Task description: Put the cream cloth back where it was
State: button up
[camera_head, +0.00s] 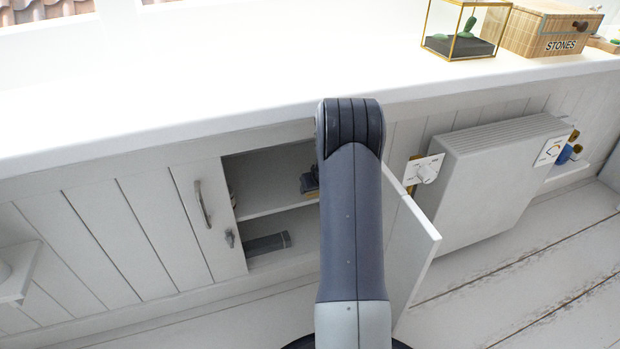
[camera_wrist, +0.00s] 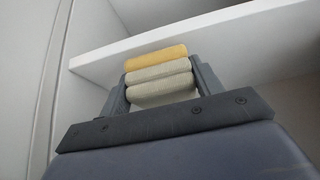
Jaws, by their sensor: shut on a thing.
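The cream cloth (camera_wrist: 163,90) is folded in thick layers and sits between the two fingers of my gripper (camera_wrist: 160,73) in the wrist view. My gripper is shut on it. A yellow folded layer (camera_wrist: 156,58) lies against the far side of the cream layers. I cannot tell whether it is a separate cloth or also held. The cloth is in front of a white shelf board (camera_wrist: 235,36). In the head view my arm reaches toward the open cabinet (camera_head: 268,180) and hides the cloth.
The cabinet's shelf (camera_head: 275,207) divides it into upper and lower spaces. A dark grey object (camera_head: 267,243) lies in the lower space. An open door (camera_head: 412,250) stands right of my arm, near a grey radiator (camera_head: 500,185). A glass terrarium (camera_head: 466,30) stands on the desktop.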

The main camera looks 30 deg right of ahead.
jog(key=shift+w+d, duration=0.25)
jog(key=shift+w, duration=0.7)
jog(key=w, duration=0.3)
jog(key=shift+d+b, duration=0.4)
jog(key=shift+f+b, duration=0.45)
jog(key=shift+f, duration=0.3)
jog(key=shift+f, duration=0.1)
jog(key=o, duration=0.9)
jog(key=p+v, duration=0.2)
jog(key=v, duration=1)
jog(key=shift+p, duration=0.3)
